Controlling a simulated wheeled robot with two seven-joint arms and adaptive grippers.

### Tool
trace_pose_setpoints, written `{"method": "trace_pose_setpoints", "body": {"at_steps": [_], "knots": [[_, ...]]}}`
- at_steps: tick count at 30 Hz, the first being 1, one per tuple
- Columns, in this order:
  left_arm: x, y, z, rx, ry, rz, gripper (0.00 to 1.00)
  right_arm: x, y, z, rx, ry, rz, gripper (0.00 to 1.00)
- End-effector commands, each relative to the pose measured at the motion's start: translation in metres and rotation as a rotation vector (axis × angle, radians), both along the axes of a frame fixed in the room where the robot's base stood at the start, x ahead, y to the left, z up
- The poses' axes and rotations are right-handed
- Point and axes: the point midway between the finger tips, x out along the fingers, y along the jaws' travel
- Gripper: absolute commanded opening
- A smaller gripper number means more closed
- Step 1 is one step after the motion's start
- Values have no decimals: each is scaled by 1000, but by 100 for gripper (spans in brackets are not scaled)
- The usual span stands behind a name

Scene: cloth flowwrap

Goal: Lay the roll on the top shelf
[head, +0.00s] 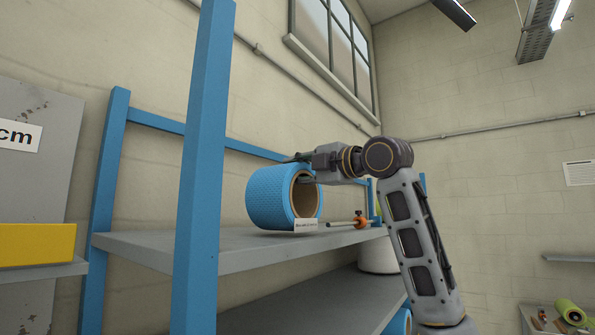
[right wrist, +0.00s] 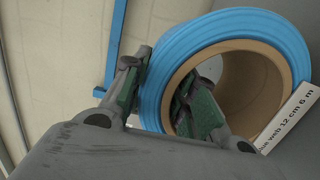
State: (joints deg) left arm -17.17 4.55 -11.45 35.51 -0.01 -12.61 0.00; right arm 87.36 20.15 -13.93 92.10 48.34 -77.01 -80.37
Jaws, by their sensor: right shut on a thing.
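The roll (head: 268,197) is a blue textured web wound on a brown cardboard core. It lies on its side at the top shelf (head: 240,255), its open core facing right. Its underside is at the shelf board; I cannot tell whether its full weight rests there. My right gripper (head: 303,170) is shut on the upper part of the roll's wall. In the right wrist view, one finger is outside the blue web (right wrist: 215,30) and the other inside the core. My left gripper is not in view.
A blue post (head: 202,170) stands in front of the shelf, left of the roll. A white label (head: 306,225) sits at the shelf edge. A rod with an orange collar (head: 358,222) lies right of the roll. A lower shelf (head: 320,300) holds a white cylinder (head: 378,258).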

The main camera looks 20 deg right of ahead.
Motion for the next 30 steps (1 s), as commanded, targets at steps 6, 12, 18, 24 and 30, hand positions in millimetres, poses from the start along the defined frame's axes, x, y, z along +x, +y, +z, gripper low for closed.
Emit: {"method": "trace_pose_setpoints", "body": {"at_steps": [6, 12, 18, 24, 30], "knots": [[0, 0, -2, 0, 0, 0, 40, 0, 0, -3, 1, -2, 0, 4], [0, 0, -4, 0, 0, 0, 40, 0, 0, -6, 0, -2, 0, 4], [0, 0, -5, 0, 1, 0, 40, -1, 0, -9, 0, -2, 0, 4], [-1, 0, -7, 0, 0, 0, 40, 0, 0, -12, 0, -1, 0, 4], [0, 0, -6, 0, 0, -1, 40, 0, 0, -12, 0, -1, 0, 53]]}}
